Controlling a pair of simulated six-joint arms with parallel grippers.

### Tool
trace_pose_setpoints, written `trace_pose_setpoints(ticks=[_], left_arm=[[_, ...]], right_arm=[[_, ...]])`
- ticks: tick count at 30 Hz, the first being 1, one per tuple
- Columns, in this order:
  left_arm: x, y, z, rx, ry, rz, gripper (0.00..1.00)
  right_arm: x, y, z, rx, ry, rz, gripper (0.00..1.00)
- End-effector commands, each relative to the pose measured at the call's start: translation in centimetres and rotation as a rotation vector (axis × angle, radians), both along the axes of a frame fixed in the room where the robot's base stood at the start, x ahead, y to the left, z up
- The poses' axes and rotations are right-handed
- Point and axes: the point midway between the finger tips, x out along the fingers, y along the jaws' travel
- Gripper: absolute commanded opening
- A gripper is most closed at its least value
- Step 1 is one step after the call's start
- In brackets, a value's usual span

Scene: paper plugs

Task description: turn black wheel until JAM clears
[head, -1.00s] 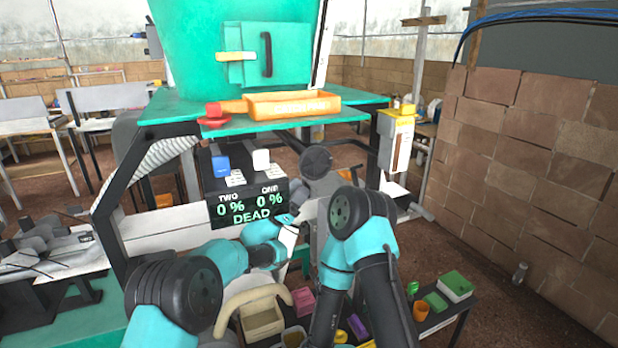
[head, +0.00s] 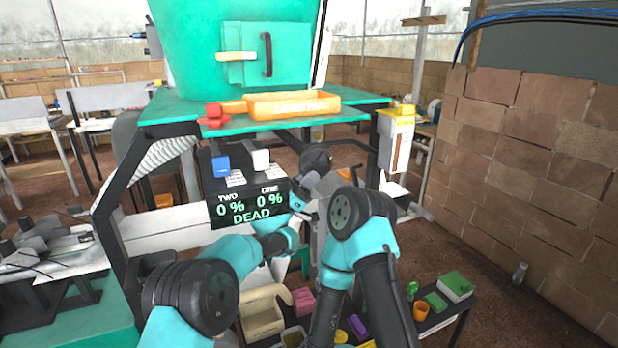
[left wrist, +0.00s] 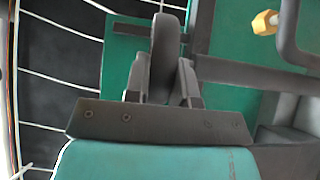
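The black wheel (head: 316,158) is at the front of the machine, below its teal shelf and right of the display. In the left wrist view the wheel (left wrist: 165,55) is seen edge-on between the two fingers of my left gripper (left wrist: 163,72). The fingers lie close against both its faces, so the gripper appears shut on it. In the head view my left gripper (head: 309,181) is small and partly hidden by its arm. The display (head: 248,208) reads TWO 0 %, ONE 0 % and DEAD. My right arm is folded at the lower middle; its gripper does not show.
An orange tray (head: 293,105) and a red knob (head: 213,114) sit on the teal shelf. Blue (head: 221,166) and white (head: 261,160) blocks are above the display. A low table (head: 455,319) with small coloured containers is at lower right. A brick wall (head: 545,180) bounds the right.

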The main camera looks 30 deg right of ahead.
Motion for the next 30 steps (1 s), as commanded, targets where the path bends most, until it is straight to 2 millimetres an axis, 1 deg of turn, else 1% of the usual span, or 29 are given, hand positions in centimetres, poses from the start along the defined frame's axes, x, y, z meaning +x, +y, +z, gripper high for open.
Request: trace_pose_setpoints(ticks=[1, 6, 13, 24, 30], left_arm=[[0.00, 0.01, -0.01, 0.000, 0.000, 0.000, 0.16], [0.00, 0.01, -0.01, 0.000, 0.000, 0.000, 0.00], [-0.04, -0.25, -0.12, -0.037, 0.003, -0.001, 0.00], [-0.08, -0.99, -0.37, -0.232, 0.018, 0.000, 0.00], [-0.06, -0.95, -0.31, -0.249, 0.018, 0.001, 0.00]], right_arm=[[0.00, 0.00, 0.00, 0.000, 0.000, 0.000, 0.00], [0.00, 0.00, 0.00, 0.000, 0.000, 0.000, 0.00], [0.00, 0.00, 0.00, 0.000, 0.000, 0.000, 0.00], [0.00, 0.00, 0.00, 0.000, 0.000, 0.000, 0.00], [0.00, 0.00, 0.00, 0.000, 0.000, 0.000, 0.00]])
